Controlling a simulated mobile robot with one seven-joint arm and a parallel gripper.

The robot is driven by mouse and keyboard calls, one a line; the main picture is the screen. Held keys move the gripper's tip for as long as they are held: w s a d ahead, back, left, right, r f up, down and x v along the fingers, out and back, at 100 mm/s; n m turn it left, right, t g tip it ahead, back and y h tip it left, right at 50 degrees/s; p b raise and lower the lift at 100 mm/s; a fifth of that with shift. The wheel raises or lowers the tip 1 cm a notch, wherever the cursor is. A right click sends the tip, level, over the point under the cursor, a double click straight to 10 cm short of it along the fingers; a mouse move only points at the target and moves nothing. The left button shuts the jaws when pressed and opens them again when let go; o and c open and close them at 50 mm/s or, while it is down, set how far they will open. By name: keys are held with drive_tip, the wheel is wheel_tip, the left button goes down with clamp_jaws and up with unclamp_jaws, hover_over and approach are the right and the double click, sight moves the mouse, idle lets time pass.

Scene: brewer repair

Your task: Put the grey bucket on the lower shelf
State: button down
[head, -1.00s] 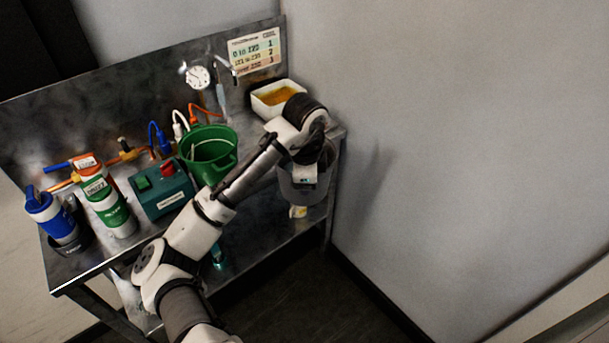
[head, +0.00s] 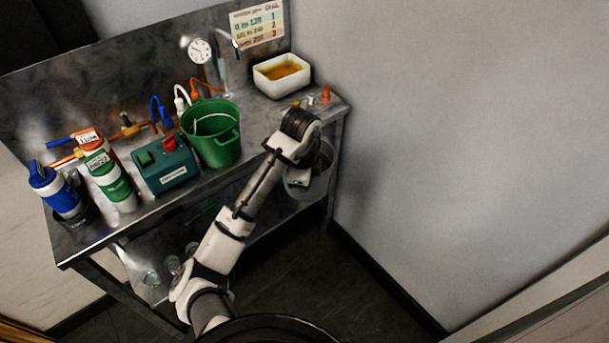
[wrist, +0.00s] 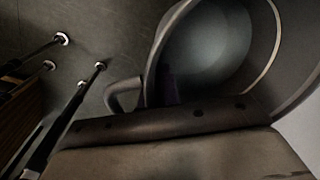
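The grey bucket (head: 325,163) is at the front right end of the steel table, partly hidden behind my wrist. My gripper (head: 298,182) is at its near side, and the bucket appears to hang from it in the air. In the wrist view the bucket (wrist: 205,45) fills the upper right, showing its hollow inside, rim and a side loop. My gripper's dark edge crosses its near rim there; the fingertips are hidden. The lower shelf (head: 148,283) shows under the table top at the left.
On the table top stand a green bucket (head: 222,150), a teal box (head: 165,172), a white tray (head: 278,84) with orange contents, and bottles (head: 112,185). Glass-like items (head: 152,279) are on the lower shelf. A wall is close on the right; dark floor lies in front.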

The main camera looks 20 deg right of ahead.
drive_tip(key=w+a+f+m+b, duration=0.15)
drive_tip(key=f+m+b, duration=0.25)
drive_tip(key=f+b, duration=1.05)
drive_tip(key=a+f+m+b, duration=0.3)
drive_tip(key=f+b, duration=0.5)
drive_tip(key=f, duration=1.4)
drive_tip(key=shift+w+a+f+b, duration=0.35)
drive_tip(key=shift+w+a+b, duration=0.95)
drive_tip(key=shift+w+b, duration=1.9)
drive_tip(key=shift+w+a+f+b, duration=0.4)
drive_tip(key=shift+w+a+b, duration=1.2)
drive_tip(key=shift+w, duration=2.85)
drive_tip(key=shift+w+a+f+b, duration=0.35)
drive_tip(key=shift+w+a+b, duration=0.65)
drive_tip(key=shift+w+b, duration=2.3)
drive_tip(key=shift+w+p, duration=0.55)
drive_tip(key=c, duration=1.6)
unclamp_jaws()
drive_tip(key=shift+o, duration=0.2)
drive_tip(key=shift+r, duration=0.1)
